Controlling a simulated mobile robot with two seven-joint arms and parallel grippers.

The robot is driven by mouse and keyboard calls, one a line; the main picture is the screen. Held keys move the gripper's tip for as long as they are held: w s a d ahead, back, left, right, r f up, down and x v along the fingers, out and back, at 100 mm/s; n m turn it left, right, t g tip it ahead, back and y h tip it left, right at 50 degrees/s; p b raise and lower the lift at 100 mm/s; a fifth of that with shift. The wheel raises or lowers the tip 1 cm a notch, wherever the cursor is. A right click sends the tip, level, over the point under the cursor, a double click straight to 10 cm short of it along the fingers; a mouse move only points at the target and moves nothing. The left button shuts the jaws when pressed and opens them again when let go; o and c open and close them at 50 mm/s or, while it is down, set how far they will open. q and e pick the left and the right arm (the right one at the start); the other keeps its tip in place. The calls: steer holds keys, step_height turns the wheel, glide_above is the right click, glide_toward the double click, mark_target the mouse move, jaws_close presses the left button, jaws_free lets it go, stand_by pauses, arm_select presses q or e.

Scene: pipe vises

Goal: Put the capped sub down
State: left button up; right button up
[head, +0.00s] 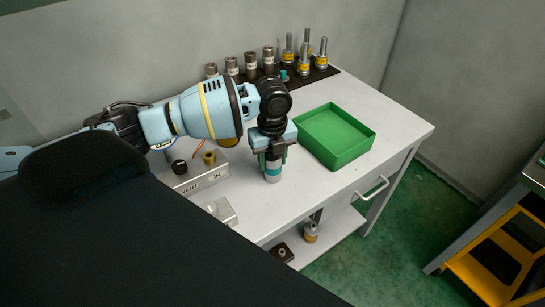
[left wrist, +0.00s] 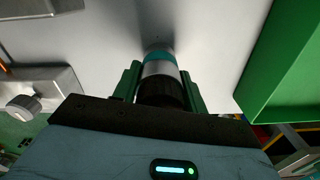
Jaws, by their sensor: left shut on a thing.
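The capped sub (head: 272,170) is a grey cylinder with a teal band. My left gripper (head: 272,150) points down and is shut on its upper part. The sub hangs upright, with its lower end at or just above the white tabletop; I cannot tell if it touches. In the left wrist view, the sub (left wrist: 160,72) shows a dark part, a silver part and a teal band between the green fingers of my left gripper (left wrist: 160,90). The fingers hide part of its sides. My right gripper is not in view.
A green tray (head: 335,137) stands right of the gripper, empty. At the back, a dark rack (head: 322,72) holds several yellow-banded parts, beside several grey cylinders (head: 250,62). The tabletop (head: 325,185) is clear in front of the tray.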

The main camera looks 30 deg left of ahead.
arm_select(q)
steer(key=o, duration=1.3)
steer(key=shift+c, duration=0.2)
steer(key=shift+r, duration=0.1)
step_height(320, 180, up, 12)
steer(key=shift+r+p, duration=0.1)
steer(key=shift+p, duration=0.2)
